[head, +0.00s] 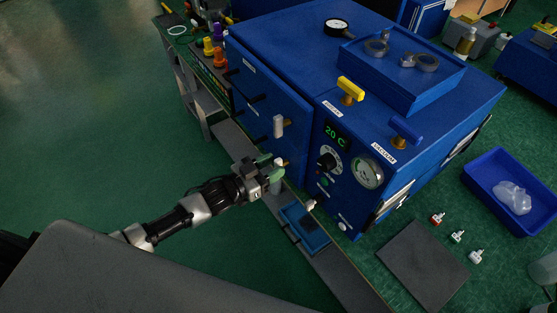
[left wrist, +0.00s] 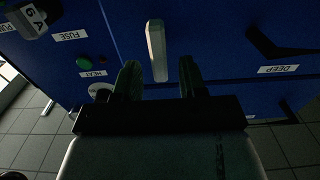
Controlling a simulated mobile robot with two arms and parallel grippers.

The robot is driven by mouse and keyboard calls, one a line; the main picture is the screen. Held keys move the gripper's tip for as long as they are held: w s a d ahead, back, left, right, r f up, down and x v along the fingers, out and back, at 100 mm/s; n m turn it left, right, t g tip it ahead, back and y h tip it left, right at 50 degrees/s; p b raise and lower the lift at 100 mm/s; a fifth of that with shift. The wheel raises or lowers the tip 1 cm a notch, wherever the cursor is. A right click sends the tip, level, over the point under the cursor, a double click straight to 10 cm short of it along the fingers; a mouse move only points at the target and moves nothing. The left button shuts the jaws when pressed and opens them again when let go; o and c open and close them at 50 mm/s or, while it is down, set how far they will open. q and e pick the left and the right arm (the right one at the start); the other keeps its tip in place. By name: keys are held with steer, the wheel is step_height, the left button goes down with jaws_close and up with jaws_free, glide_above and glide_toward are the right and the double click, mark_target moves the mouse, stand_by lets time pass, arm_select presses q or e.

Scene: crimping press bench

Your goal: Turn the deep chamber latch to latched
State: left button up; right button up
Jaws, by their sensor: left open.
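The blue chamber (head: 275,95) stands on the green bench, its door facing left. A pale latch lever (head: 278,127) stands roughly upright near the door's right edge. My left gripper (head: 270,167), with green fingertips, is open just below and in front of the lever. In the left wrist view the pale lever (left wrist: 156,50) lies between the two open fingertips (left wrist: 160,72), with a gap on each side. That view is upside down; an inverted DEEP label (left wrist: 278,69) and a black handle (left wrist: 280,46) are at right. My right gripper is not in view.
Black handles stick out of the door. The control panel has a 20 C display (head: 335,134), a dial knob (head: 328,160) and a gauge (head: 367,173). A yellow valve handle (head: 351,88) and a blue one (head: 406,130) stand on top. The floor at left is clear.

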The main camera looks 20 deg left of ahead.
arm_select(q)
steer(key=shift+x, duration=1)
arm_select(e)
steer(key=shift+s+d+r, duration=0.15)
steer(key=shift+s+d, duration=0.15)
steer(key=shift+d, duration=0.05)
arm_select(q)
jaws_close()
